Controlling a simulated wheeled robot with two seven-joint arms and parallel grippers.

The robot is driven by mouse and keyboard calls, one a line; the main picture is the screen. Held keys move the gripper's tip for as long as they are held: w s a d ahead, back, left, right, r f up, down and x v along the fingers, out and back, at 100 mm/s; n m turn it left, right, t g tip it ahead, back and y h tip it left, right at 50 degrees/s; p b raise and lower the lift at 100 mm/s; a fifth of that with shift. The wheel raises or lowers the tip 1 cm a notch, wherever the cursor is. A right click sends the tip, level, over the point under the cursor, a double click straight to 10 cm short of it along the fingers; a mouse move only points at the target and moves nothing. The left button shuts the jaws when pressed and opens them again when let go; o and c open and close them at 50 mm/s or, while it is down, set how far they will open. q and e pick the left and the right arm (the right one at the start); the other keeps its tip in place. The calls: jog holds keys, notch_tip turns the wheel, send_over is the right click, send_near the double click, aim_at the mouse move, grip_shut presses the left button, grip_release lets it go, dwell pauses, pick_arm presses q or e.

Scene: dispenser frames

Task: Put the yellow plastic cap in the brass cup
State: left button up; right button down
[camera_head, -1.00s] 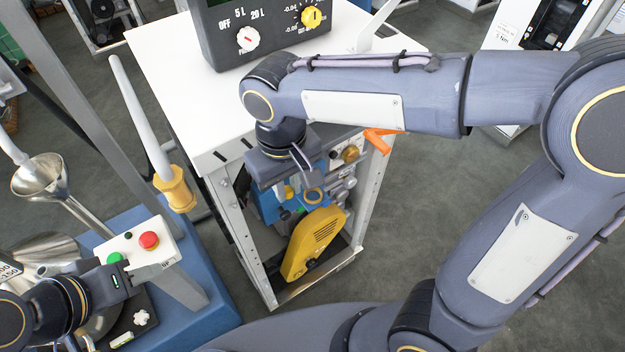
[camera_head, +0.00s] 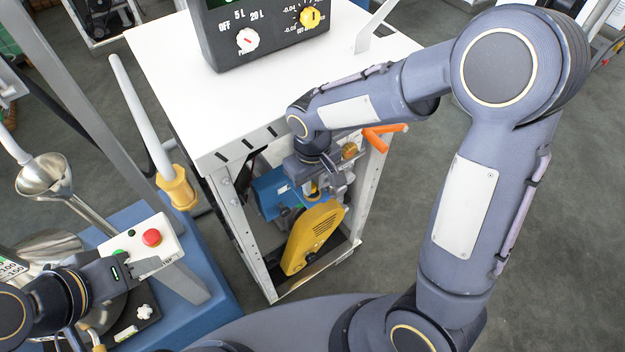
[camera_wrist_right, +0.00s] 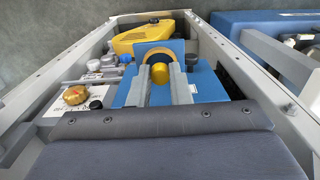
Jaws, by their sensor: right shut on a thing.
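My right gripper (camera_head: 314,188) reaches down into the open frame under the white top, over the blue machine. In the right wrist view its two fingers (camera_wrist_right: 160,86) are shut on the yellow cap (camera_wrist_right: 159,74), which looks like a small yellow disc between them. A yellow ring with a dark middle (camera_wrist_right: 158,54) is just beyond it. In the head view the gripper mostly hides the cap. My left gripper (camera_head: 155,265) is beside the button box.
A yellow guard (camera_head: 313,236) and a brass-coloured knob (camera_wrist_right: 75,95) are close to the right gripper. Frame posts (camera_head: 238,228) stand on both sides. A button box (camera_head: 128,243) with a red button is at the left. A dark control unit (camera_head: 262,36) stands on the white top.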

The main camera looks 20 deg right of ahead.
jog(key=shift+f+b, duration=0.45)
